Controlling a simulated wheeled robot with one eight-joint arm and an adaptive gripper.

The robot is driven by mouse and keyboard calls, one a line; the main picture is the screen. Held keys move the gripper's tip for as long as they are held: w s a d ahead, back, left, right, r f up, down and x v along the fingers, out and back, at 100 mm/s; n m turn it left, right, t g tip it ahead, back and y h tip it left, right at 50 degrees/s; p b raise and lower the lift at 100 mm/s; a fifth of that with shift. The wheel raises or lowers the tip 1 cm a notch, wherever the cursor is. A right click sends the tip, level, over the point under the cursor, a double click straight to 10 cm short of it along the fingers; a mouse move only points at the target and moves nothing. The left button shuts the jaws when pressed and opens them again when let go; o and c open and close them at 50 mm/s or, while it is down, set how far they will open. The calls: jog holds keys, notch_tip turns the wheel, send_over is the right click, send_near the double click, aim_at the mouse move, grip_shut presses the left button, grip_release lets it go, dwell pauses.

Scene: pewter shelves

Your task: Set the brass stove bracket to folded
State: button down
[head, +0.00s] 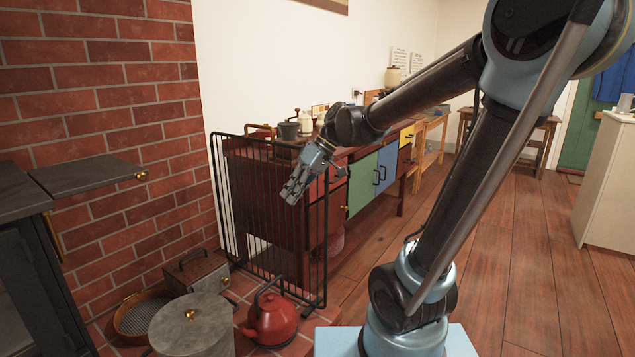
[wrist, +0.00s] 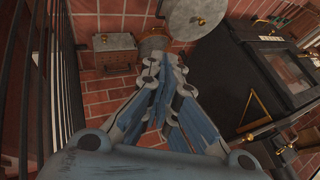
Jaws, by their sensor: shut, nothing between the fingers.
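The brass stove bracket (wrist: 256,106) shows in the wrist view as a thin angled bar on the side of the black stove (wrist: 215,80). In the head view a sliver of the bracket (head: 53,236) shows under the stove's grey side flap (head: 88,173), which sticks out level and has a brass knob. My gripper (head: 292,191) is shut and empty, in the air by the black fireguard, well to the right of the stove. In the wrist view the gripper (wrist: 172,62) points toward the hearth, apart from the bracket. Whether the bracket is swung out fully is unclear.
The black wire fireguard (head: 268,215) stands close by my gripper. A red kettle (head: 273,320), a lidded grey bin (head: 193,335), a round basket (head: 137,315) and a box (head: 197,271) crowd the hearth. The wooden floor at right is mostly clear.

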jog(key=s+d+f+m+t+h, duration=0.1)
jog(key=s+d+f+m+h, duration=0.1)
jog(key=d, duration=0.6)
jog(key=s+d+f+m+t+h, duration=0.1)
jog(key=s+d+f+m+h, duration=0.1)
jog(key=s+d+f+m, duration=0.3)
jog(key=s+d+f+m+t+h, duration=0.1)
jog(key=s+d+f+m+h, duration=0.2)
jog(key=d+f, duration=0.4)
jog(key=s+d, duration=0.1)
jog(key=d, duration=0.5)
jog(key=shift+s+d+f+m+t, duration=0.2)
jog(key=shift+s+f+m+t, duration=0.05)
jog(key=shift+s+m+t, duration=0.1)
